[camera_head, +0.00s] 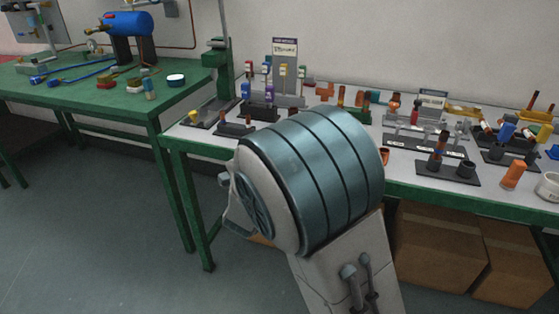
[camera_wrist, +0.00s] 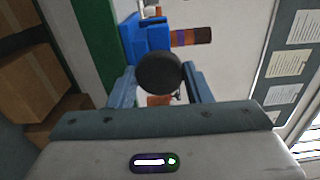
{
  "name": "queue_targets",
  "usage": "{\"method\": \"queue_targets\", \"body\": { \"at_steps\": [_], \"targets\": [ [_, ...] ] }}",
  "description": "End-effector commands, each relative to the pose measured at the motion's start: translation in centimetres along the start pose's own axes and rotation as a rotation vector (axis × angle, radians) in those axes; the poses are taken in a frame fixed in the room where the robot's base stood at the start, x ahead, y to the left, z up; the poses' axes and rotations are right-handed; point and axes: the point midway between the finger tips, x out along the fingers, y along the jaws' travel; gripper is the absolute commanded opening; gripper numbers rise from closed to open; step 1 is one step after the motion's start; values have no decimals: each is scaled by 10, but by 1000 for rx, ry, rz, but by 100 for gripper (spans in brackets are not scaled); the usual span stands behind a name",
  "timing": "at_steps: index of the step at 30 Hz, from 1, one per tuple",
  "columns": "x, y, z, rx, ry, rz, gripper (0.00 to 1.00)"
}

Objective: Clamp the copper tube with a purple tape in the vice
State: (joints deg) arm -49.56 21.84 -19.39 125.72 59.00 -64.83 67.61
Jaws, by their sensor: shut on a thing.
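In the wrist view my gripper (camera_wrist: 158,68) is shut on a round black knob (camera_wrist: 158,74), with one finger on each side. The knob sits in front of a blue vice (camera_wrist: 148,38). The copper tube (camera_wrist: 203,35) sticks out to the right of the vice, with a purple tape band (camera_wrist: 179,38) close to the blue body. Its other end is hidden, and I cannot tell how tightly the jaws hold it. In the head view my arm hides the gripper, and I cannot make out the vice there.
The green-edged workbench (camera_head: 435,189) carries several stands with tubes, including a black stand (camera_head: 430,170) and an orange cylinder (camera_head: 514,173). Cardboard boxes (camera_head: 440,245) stand underneath. A second green table (camera_head: 95,95) with a blue tank (camera_head: 128,24) is at left. The floor between is clear.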

Motion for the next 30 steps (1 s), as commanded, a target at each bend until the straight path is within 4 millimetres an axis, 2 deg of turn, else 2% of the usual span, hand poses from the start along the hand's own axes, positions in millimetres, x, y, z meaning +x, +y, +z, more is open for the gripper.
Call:
{"method": "queue_targets", "body": {
  "at_steps": [30],
  "targets": [
    [0,1,0,129,0,-1,22]
  ]
}}
